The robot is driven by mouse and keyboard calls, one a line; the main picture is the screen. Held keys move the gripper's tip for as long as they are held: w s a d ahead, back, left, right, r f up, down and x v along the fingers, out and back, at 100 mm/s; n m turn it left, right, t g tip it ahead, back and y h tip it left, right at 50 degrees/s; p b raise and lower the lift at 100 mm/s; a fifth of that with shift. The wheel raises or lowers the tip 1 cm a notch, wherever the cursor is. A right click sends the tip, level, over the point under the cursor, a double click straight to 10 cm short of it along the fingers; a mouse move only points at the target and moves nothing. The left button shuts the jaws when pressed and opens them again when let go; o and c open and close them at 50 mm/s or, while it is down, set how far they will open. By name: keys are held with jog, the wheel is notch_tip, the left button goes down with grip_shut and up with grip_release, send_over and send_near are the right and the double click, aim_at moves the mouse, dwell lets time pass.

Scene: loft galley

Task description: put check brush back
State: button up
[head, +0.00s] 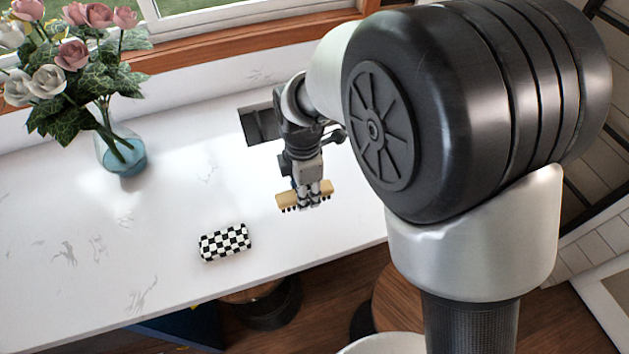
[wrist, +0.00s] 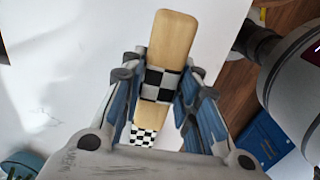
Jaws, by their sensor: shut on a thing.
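My gripper (head: 308,197) is shut on the check brush (head: 286,203), holding it across the middle above the white counter. The brush has a pale wooden back and dark bristles pointing down in the head view. In the wrist view the brush (wrist: 175,38) has a black-and-white checked band between my fingers (wrist: 161,84). A black-and-white checked block (head: 225,242) lies on the counter, left of and nearer than my gripper in the head view. It also shows in the wrist view (wrist: 143,137), partly hidden by my gripper and the brush.
A blue glass vase (head: 122,155) of roses stands at the back left of the white counter (head: 60,250). A dark recess (head: 262,124) lies behind my gripper. Round wooden stools (head: 262,300) stand below the front edge. Counter around the checked block is clear.

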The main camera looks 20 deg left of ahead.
aim_at(306, 216)
notch_tip(306, 216, down, 7)
jog(key=shift+f+b, duration=0.15)
jog(key=shift+b, duration=0.25)
jog(key=shift+f, duration=0.1)
jog(key=o, duration=1.1)
notch_tip(306, 216, up, 12)
jog(key=shift+r+p, duration=0.15)
jog(key=shift+p, duration=0.7)
